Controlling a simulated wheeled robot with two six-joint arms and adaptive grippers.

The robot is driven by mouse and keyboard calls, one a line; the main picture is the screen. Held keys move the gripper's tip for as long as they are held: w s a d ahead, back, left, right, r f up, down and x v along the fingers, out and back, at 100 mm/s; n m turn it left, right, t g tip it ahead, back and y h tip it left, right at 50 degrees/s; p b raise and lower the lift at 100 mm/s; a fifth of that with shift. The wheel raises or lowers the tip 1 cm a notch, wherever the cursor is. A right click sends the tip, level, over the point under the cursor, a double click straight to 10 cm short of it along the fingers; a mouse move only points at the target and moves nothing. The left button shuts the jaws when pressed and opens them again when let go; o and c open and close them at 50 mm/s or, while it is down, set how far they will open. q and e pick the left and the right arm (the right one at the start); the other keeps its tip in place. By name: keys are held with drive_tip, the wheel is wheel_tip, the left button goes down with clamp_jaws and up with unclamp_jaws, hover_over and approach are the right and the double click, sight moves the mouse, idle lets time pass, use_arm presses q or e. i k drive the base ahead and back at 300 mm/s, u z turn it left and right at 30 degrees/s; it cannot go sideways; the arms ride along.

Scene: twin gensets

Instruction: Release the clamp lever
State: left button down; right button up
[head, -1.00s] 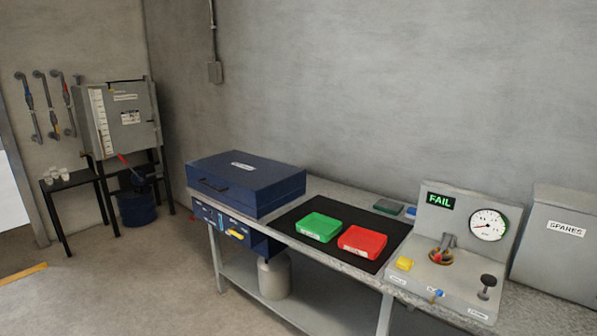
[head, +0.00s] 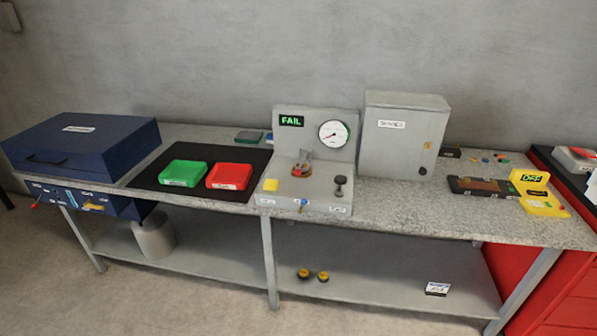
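A grey test rig (head: 316,121) stands on the bench in the head view, with a lit green FAIL display (head: 291,121) and a round dial gauge (head: 333,134). On its deck is a clamp-like fitting (head: 302,168), with a grey upright part over a copper-coloured round seat with red on it. A black-knobbed post (head: 340,184) stands to its right, and a small blue handle (head: 303,203) is on the front. The labels there are too small to read, so I cannot tell which part is the clamp lever. Neither gripper is in view.
Left of the rig, a green tray (head: 183,173) and a red tray (head: 229,176) lie on a black mat (head: 150,179), beside a blue case (head: 80,143). A SPARES cabinet (head: 402,135) stands right of the rig. A yellow OFF stand (head: 540,195) is farther right.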

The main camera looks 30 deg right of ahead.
sight(297, 173)
drive_tip(key=k, duration=0.5)
drive_tip(key=z, duration=1.7)
drive_tip(key=i, duration=1.15)
drive_tip(key=u, duration=2.25)
